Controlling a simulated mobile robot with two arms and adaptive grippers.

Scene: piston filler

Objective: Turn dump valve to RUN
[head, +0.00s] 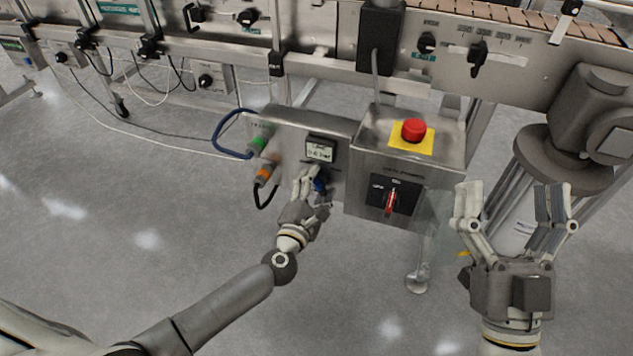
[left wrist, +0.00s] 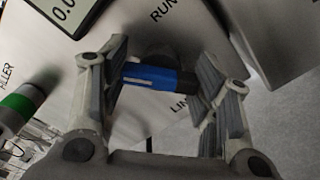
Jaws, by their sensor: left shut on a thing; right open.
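The dump valve handle is a blue lever (head: 319,186) on the grey filler panel, below a small display. In the left wrist view the blue lever (left wrist: 152,77) lies across the space between the fingers, with a dark end at the right. My left gripper (head: 311,180) is at the panel, shut on the lever. The word RUN (left wrist: 166,10) is printed above the lever, and a partly hidden label starting LIN (left wrist: 180,104) is below it. The lever's pointing direction is unclear in the head view. My right gripper (head: 511,190) is open and empty.
A small display (head: 320,150) sits just above the lever. A conveyor runs behind.

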